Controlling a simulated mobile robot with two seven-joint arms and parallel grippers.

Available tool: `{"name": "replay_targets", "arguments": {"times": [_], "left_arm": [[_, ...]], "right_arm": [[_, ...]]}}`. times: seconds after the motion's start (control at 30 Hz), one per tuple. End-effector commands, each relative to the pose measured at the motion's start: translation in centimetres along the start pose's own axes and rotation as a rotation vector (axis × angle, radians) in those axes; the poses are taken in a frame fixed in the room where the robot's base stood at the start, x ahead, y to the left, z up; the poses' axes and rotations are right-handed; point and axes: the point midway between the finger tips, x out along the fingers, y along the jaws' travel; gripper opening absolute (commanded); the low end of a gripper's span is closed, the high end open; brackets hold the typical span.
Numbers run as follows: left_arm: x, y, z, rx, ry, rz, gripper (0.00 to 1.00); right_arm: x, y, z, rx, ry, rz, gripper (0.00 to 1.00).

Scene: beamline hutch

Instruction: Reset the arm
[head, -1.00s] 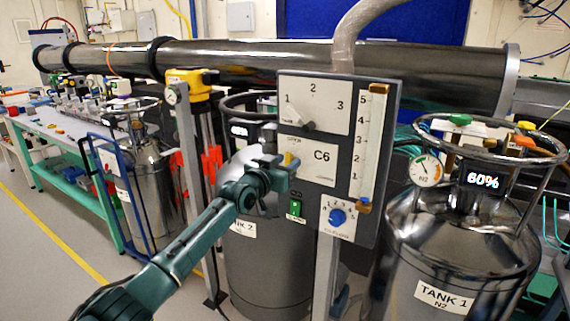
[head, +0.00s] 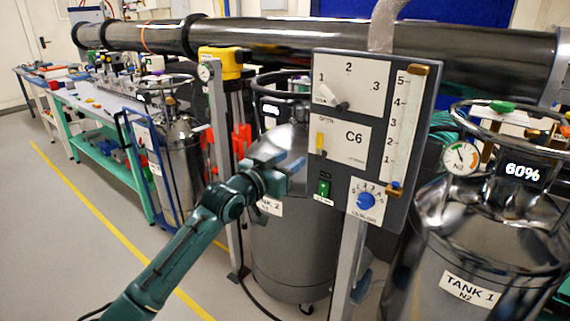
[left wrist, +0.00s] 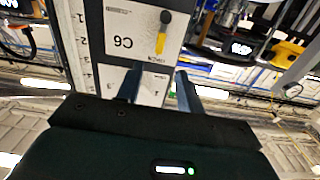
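My left arm reaches in from the lower left in the head view. Its gripper (head: 280,170) is just left of the grey control panel (head: 375,142), with nothing seen between its fingers. In the left wrist view the fingers (left wrist: 155,90) are spread apart, and the panel's C6 plate (left wrist: 125,40) shows upside down beyond them. On the panel are a tank selector knob (head: 338,104), a yellow lever (head: 320,142) standing upright, a green switch (head: 324,188) and a blue flow dial (head: 366,201). My right gripper is not in view.
Tank 1 (head: 468,287), reading 60%, stands right of the panel. Tank 2 (head: 290,240) stands behind my gripper. A long dark pipe (head: 300,42) crosses above. A bench (head: 100,125) stands at the left. The floor (head: 70,240) at lower left is clear.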

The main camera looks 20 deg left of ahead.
Motion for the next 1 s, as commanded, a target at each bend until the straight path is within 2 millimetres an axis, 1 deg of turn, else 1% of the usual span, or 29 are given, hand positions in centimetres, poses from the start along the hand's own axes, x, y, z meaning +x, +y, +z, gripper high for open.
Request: {"name": "replay_targets", "arguments": {"times": [0.03, 0.13, 0.47, 0.57, 0.67, 0.7, 0.77, 0.8, 0.87, 0.9, 0.97, 1.0], "left_arm": [[-0.4, 0.0, 0.1, 0.001, 0.000, 0.000, 0.37], [-0.9, 0.0, 0.0, 0.001, 0.001, 0.000, 0.37], [-1.0, 0.0, 0.0, 0.000, 0.000, 0.000, 0.37], [-1.4, 0.5, 1.4, -0.005, -0.019, 0.002, 0.37], [-2.7, 1.9, 5.0, -0.016, -0.069, 0.005, 0.37], [-3.7, 2.7, 7.0, -0.021, -0.097, 0.006, 0.37], [-5.5, 4.2, 10.2, -0.030, -0.145, 0.007, 0.37], [-7.0, 5.2, 12.3, -0.036, -0.177, 0.006, 0.37], [-9.4, 6.7, 15.3, -0.046, -0.227, 0.003, 0.37], [-11.1, 7.6, 17.2, -0.052, -0.261, 0.000, 0.37], [-13.8, 9.1, 19.7, -0.061, -0.312, -0.004, 0.37], [-15.8, 10.1, 21.2, -0.065, -0.345, -0.007, 0.37]], "right_arm": [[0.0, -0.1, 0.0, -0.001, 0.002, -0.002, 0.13], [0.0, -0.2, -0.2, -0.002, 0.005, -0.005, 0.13], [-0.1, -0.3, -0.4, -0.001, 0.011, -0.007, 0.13], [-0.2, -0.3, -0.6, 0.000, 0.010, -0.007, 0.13], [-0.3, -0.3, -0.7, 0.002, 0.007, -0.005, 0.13], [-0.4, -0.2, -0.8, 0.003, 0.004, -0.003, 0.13], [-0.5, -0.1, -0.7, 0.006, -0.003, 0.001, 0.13], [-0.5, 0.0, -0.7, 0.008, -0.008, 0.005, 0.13], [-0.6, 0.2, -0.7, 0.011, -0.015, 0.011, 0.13], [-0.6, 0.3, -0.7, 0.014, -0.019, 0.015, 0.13], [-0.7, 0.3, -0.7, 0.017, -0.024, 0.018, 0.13], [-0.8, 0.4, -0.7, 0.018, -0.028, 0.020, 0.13]]}}
